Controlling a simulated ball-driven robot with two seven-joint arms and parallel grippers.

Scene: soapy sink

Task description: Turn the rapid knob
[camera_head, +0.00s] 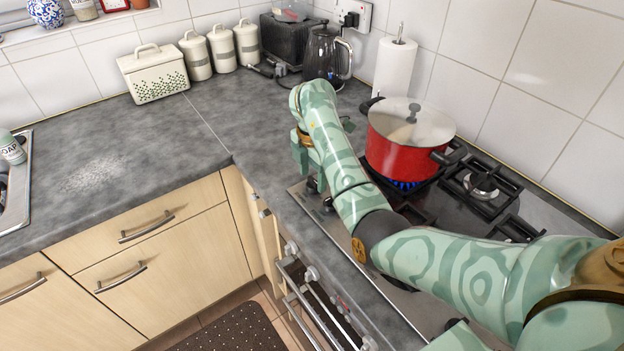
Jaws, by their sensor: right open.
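My right arm, green with a wavy pattern, reaches in from the right across the front of the hob (315,207). My right gripper (316,184) points down at the hob's left end, close above its surface. It is open, and the forearm and wrist partly cover it. I cannot make out the rapid knob; the hob's control area there is mostly hidden by the gripper and arm. A red pot (398,143) with a glass lid stands on the back left burner, with a blue flame (403,184) under it. My left gripper is not in view.
A black kettle (322,55), a paper towel roll (395,68) and a toaster (285,42) stand along the wall. The grey counter (170,140) at left is mostly clear.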

